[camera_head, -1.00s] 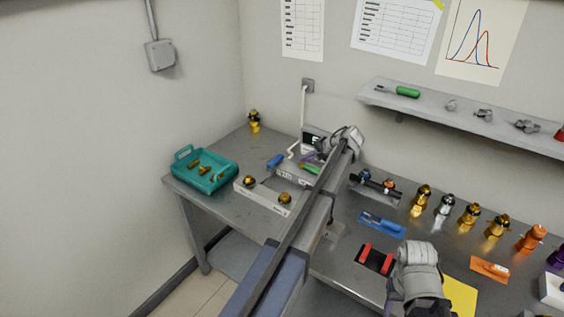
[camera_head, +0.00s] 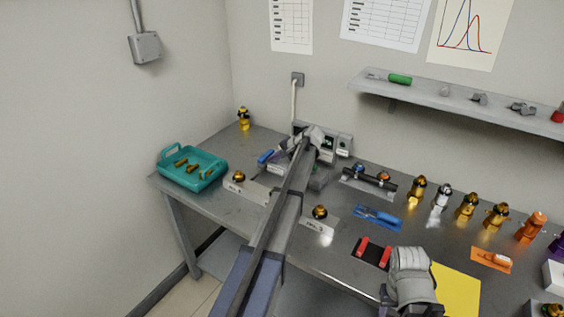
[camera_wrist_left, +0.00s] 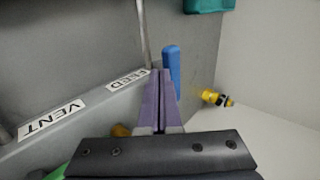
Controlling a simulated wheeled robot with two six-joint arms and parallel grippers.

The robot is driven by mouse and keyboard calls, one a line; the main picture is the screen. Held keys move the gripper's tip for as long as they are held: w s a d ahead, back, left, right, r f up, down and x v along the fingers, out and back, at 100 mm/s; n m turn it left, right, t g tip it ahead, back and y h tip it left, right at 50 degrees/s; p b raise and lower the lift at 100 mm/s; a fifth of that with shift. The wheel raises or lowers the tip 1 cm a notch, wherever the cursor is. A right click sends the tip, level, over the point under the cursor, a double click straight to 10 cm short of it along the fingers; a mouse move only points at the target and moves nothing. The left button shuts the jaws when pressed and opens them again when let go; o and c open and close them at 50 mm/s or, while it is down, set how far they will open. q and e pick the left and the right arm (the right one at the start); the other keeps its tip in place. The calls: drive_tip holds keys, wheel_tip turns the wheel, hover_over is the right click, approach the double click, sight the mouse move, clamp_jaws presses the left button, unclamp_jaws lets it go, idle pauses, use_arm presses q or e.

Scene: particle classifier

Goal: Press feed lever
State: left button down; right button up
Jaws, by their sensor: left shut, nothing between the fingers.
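The feed lever has a blue handle (camera_wrist_left: 172,68) beside the FEED label (camera_wrist_left: 128,80) in the left wrist view. It also shows in the head view (camera_head: 266,156), on the classifier machine (camera_head: 328,143) at the back of the bench. My left gripper (camera_wrist_left: 163,72) has its purple fingers shut and empty. In the wrist picture the fingertips appear right beside the blue handle; I cannot tell whether they touch. In the head view my left arm hides part of the machine. My right gripper (camera_head: 390,300) is low at the front, mostly hidden by its wrist.
A VENT label (camera_wrist_left: 50,118) and a green piece (camera_wrist_left: 55,173) lie near the gripper. A teal tray (camera_head: 165,176) stands on the left, with a gold-and-black bottle (camera_head: 244,118) behind it. Several bottles (camera_head: 441,198) line the bench to the right, below a wall shelf (camera_head: 440,96).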

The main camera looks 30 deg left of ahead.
use_arm(q)
drive_tip(key=shift+a, duration=0.45)
drive_tip(key=shift+a, duration=0.1)
drive_tip(key=shift+s+a+m+t, duration=0.1)
drive_tip(key=shift+a+m+t, duration=0.05)
drive_tip(key=shift+m+t, duration=0.15)
